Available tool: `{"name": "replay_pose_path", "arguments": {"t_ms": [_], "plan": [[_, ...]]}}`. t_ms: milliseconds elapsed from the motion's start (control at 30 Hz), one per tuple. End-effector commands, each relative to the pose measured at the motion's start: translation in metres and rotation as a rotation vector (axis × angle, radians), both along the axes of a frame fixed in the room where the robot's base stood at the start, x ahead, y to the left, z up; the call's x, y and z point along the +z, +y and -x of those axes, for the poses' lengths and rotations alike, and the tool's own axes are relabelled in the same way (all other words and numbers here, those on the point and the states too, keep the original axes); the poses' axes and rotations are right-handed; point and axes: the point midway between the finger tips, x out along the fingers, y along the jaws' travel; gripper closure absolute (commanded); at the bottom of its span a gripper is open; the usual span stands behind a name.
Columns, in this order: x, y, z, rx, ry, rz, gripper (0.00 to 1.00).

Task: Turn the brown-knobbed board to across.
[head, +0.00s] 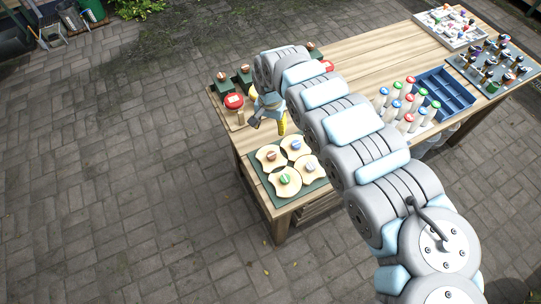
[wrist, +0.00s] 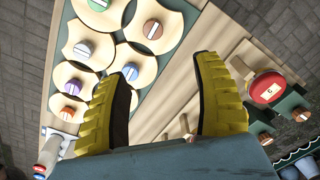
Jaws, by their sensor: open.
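The brown-knobbed board (wrist: 171,39) is a cream board with notched sides. Its brown knob (wrist: 153,29) carries a pale stripe, tilted in the wrist view. In the head view, this brown knob (head: 272,155) appears at the left of the cluster on the green panel (head: 300,198). My gripper (wrist: 168,65) is open and empty, with yellow ribbed fingers. It also shows in the head view (head: 282,124), over the table just behind the panel. The brown knob lies ahead of the fingertips, apart from them.
The blue one is close to my left finger in the wrist view. A red disc (head: 234,101) stands left of my gripper. Bottles (head: 408,100) and a blue tray (head: 445,90) stand right.

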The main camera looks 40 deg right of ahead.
Motion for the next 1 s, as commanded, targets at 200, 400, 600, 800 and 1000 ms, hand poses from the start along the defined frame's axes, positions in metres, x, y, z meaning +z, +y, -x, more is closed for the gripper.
{"name": "replay_pose_path", "arguments": {"t_ms": [200, 400, 600, 800, 1000], "plan": [[-0.008, -0.002, 0.010, -0.007, 0.028, -0.001, 0.33], [-0.032, 0.000, 0.010, -0.005, 0.028, -0.005, 0.33], [-0.057, 0.001, 0.009, -0.005, 0.027, -0.006, 0.33], [-0.078, -0.001, 0.008, -0.004, 0.024, -0.002, 0.33], [-0.101, 0.000, 0.008, -0.005, 0.023, -0.003, 0.33]]}}
